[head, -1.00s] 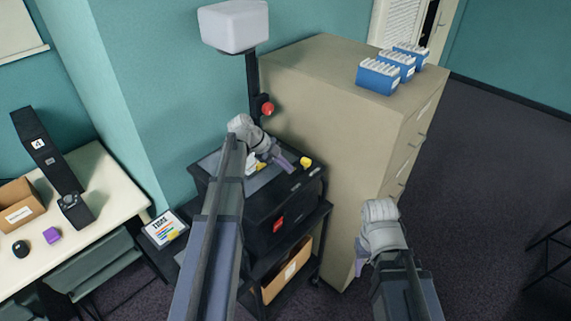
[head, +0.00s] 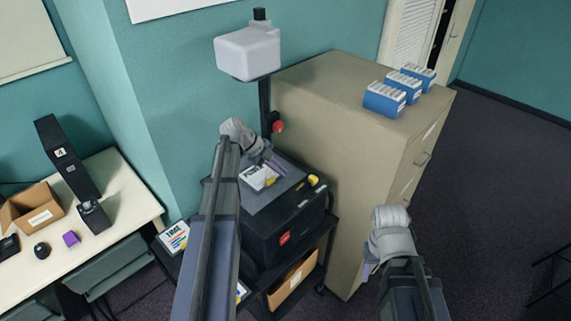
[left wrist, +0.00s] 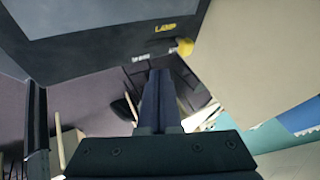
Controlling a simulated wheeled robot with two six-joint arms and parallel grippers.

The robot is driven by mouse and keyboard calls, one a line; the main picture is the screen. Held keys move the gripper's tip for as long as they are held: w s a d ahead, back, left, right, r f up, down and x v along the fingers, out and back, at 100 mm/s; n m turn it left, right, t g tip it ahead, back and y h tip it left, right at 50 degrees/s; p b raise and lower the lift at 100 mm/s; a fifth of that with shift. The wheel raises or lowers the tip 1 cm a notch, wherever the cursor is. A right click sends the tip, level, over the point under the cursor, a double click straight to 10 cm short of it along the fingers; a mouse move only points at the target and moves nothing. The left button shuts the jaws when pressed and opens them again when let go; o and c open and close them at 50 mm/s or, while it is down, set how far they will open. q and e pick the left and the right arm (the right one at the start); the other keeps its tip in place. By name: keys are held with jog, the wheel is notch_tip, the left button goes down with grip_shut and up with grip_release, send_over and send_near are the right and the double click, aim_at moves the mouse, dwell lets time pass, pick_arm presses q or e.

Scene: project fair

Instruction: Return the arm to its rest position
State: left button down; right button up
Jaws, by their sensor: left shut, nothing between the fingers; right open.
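My left gripper (head: 277,166) is shut and empty. In the head view it is above the top of a black machine (head: 275,222), apart from its yellow knob (head: 314,180). In the left wrist view the left gripper's fingers (left wrist: 160,95) are together with nothing between them. The yellow knob (left wrist: 184,46) sits beside a "LAMP" label there. A printed white card (head: 255,177) lies on the machine's grey top, partly behind my left wrist. My right gripper (head: 367,272) is open at the lower right, beside the cabinet, its fingers mostly hidden by its wrist.
A tall beige cabinet (head: 335,170) stands right of the machine, with several blue boxes (head: 385,98) on top. A post with a white head (head: 248,52) and a red knob (head: 278,127) rises behind. A white table (head: 125,205) is at left. Open floor lies right.

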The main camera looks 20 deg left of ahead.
pick_arm(q)
jog(key=shift+d, duration=0.1)
jog(key=s+d+f+n+g+y+b, duration=0.3)
jog(key=s+d+f+n+y+b, duration=0.4)
jog(key=s+d+f+n+b, duration=0.8)
jog(key=s+d+f+n, duration=0.2)
jog(key=s+d+f, duration=0.3)
jog(key=s+d, duration=0.2)
jog(key=shift+s+d+g+y+b, duration=0.3)
jog(key=shift+d+g+y+b, duration=0.1)
jog(key=shift+d, duration=0.75)
